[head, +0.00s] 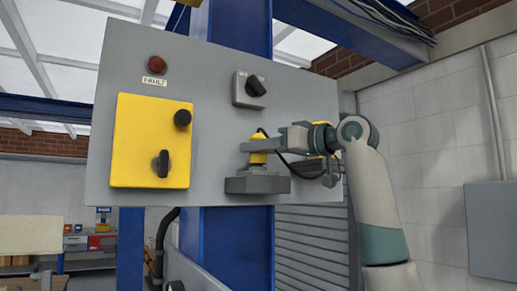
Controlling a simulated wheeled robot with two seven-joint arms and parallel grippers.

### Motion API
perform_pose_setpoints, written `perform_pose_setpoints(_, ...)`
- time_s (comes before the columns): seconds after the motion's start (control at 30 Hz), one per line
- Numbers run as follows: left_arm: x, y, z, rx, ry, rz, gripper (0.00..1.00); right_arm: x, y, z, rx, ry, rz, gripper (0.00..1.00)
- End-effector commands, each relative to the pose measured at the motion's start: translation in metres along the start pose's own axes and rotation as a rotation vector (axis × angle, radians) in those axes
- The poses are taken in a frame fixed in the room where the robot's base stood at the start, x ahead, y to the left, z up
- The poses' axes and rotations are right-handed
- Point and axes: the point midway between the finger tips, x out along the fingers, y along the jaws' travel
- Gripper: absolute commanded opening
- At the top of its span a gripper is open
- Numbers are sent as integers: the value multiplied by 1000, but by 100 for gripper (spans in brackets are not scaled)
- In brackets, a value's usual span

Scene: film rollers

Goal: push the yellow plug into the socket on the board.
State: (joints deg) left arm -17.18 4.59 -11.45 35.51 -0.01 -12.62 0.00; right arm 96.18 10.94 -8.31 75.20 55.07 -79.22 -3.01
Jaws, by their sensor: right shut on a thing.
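The yellow plug (258,157) stands upright at the lower right of the grey board (215,110), with a dark cable leaving its top. My right gripper (258,146) comes in from the right and is shut on the plug. Right below the plug is the grey socket (257,183), a block fixed to the board's lower part. The plug's lower end is at the socket's top; I cannot tell how deep it sits. My left gripper is not in view.
A yellow panel (133,140) with black knobs is on the board's left, below a red lamp (157,64) and a label. A rotary switch (250,89) is above the plug. A dark and yellow part shows partly behind my right gripper. A blue column (240,245) stands behind the board.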

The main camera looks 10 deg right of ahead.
Motion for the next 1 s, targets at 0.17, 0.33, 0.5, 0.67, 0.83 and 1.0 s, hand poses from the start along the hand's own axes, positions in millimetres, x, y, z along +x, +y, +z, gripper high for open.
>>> perform_pose_setpoints(0.17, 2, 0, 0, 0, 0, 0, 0, 0, 0, 3, 0, 1, 0, 7)
perform_pose_setpoints(0.33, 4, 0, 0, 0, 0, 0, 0, 0, 0, 6, 0, 1, 0, 7)
perform_pose_setpoints(0.5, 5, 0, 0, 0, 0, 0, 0, 0, 0, 8, 0, 0, 0, 39)
perform_pose_setpoints(0.67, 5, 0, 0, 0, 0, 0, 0, 0, 0, 8, 0, 0, 0, 53)
perform_pose_setpoints(0.83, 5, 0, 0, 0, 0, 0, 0, 0, 0, 8, 0, -1, 0, 53)
perform_pose_setpoints(1.0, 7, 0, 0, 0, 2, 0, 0, -4, 0, 9, 0, 0, 0, 53)
